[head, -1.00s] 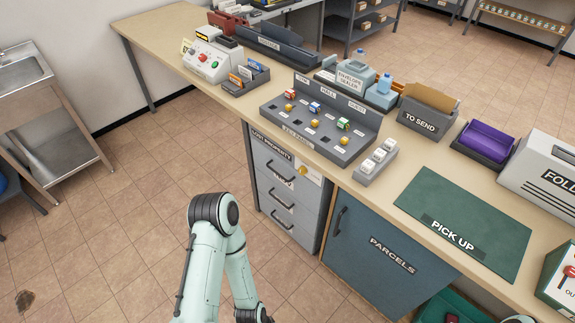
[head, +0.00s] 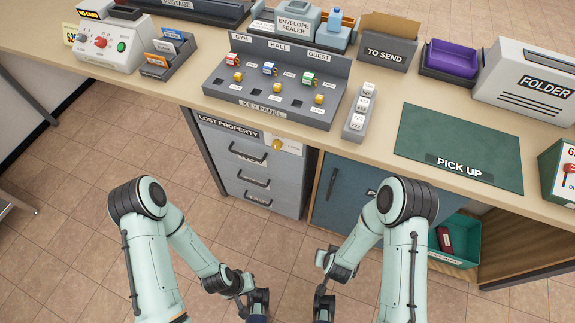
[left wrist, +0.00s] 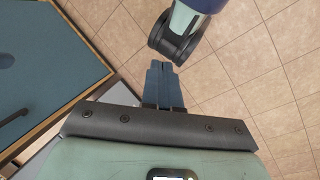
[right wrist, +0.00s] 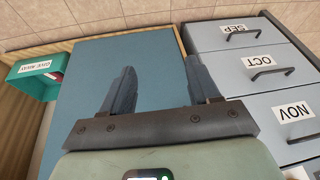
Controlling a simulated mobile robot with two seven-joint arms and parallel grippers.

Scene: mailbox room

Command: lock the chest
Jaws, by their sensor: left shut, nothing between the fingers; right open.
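The grey chest of drawers (head: 255,180), labelled LOST PROPERTY, stands under the counter. Its drawers look shut. A pale plate with a yellow round part (head: 298,147) sits at its upper right. The right wrist view shows drawer fronts labelled SEP, OCT and NOV (right wrist: 291,111). My left gripper (left wrist: 165,68) is shut and empty, low in front of the chest. My right gripper (right wrist: 160,68) is open and empty, in front of the blue cabinet door. In the head view both hands are low at the bottom edge, with fingertips cut off.
The key panel (head: 275,82) on the counter holds several small coloured and yellow pieces. The blue PARCELS cabinet (head: 342,195) is right of the chest. A green bin (head: 455,240) stands further right. The counter edge overhangs the chest. Open tiled floor lies to the left.

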